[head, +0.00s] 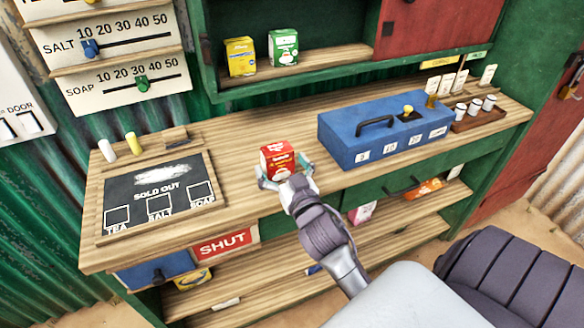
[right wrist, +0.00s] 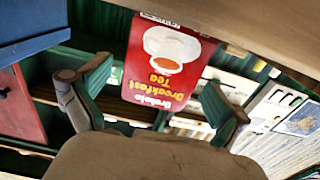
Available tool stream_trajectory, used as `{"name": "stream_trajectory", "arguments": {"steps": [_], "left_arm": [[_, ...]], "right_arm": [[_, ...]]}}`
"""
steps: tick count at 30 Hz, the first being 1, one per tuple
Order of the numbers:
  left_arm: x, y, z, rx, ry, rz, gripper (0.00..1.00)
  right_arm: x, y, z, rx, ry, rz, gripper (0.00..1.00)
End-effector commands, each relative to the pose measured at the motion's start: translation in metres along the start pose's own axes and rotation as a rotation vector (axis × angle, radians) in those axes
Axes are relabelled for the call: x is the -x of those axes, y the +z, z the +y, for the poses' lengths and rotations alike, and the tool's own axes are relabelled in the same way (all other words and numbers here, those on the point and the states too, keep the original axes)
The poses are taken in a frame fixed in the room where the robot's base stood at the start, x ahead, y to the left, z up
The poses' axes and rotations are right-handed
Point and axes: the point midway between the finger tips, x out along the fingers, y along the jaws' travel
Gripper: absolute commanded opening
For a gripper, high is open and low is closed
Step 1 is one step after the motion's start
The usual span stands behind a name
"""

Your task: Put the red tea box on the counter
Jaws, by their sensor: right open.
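The red tea box (head: 277,161) stands upright on the wooden counter (head: 240,165), near its front edge and left of the blue box. My right gripper (head: 286,181) is at the tea box's near side, with its fingers spread to either side. In the right wrist view, which looks upside down, the tea box (right wrist: 168,65) with "Breakfast Tea" lettering is between the two open green-padded fingers. Gaps show between the box and both pads. My left gripper is not in view.
A blue box with a handle (head: 352,153) stands to the right. A "SOLD OUT" board (head: 155,205) lies at the left. Small cups (head: 474,106) sit in a tray at the far right. Yellow (head: 240,57) and green (head: 283,47) boxes stand on the upper shelf. Counter between board and tea box is clear.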

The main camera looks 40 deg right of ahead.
Motion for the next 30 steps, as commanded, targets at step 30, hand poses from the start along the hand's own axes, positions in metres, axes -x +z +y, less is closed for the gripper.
{"name": "stream_trajectory", "arguments": {"steps": [30], "left_arm": [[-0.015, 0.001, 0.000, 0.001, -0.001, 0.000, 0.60]], "right_arm": [[0.092, 0.067, -0.013, 0.013, -0.033, -0.123, 0.99]]}}
